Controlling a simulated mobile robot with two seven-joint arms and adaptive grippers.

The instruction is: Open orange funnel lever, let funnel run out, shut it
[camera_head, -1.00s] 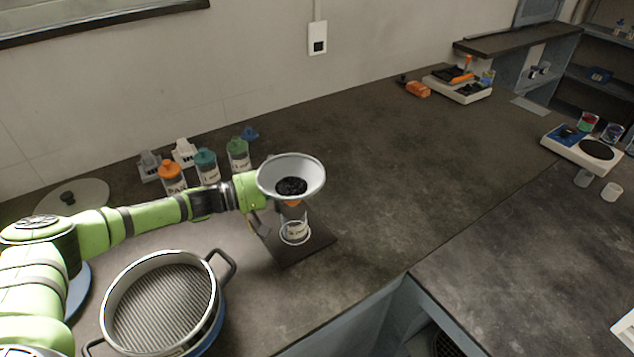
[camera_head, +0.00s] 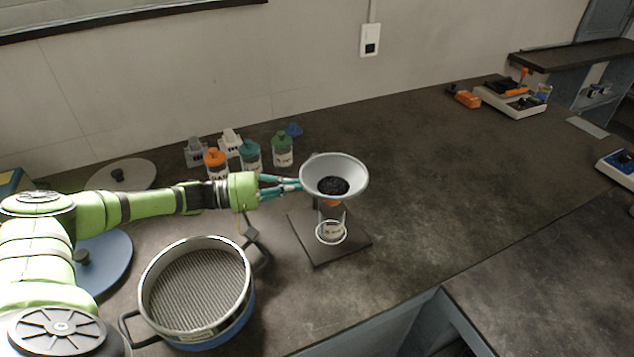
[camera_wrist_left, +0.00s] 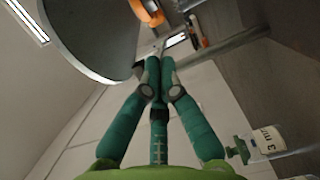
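The pale grey funnel (camera_head: 309,178) sits on a stand with a dark base plate (camera_head: 347,245) and holds black granules (camera_head: 333,186). An orange part (camera_head: 330,203) shows below it, above a clear labelled beaker (camera_head: 331,232). In the left wrist view, the funnel's underside (camera_wrist_left: 95,30) and an orange ring-like part (camera_wrist_left: 148,11) show at the top. My left gripper (camera_head: 300,184) points at the funnel's left side, its teal fingertips close to the rim. In the wrist view its fingertips (camera_wrist_left: 160,66) are together, with nothing clearly held. The lever cannot be made out. My right gripper is out of view.
A sieve pan (camera_head: 198,290) stands at front left. Bottles with orange (camera_head: 215,163), teal (camera_head: 250,155) and green lids (camera_head: 282,150) stand behind my left arm. A blue disc lid (camera_head: 105,265) lies at left. The bench right of the funnel is clear up to a scale (camera_head: 513,100).

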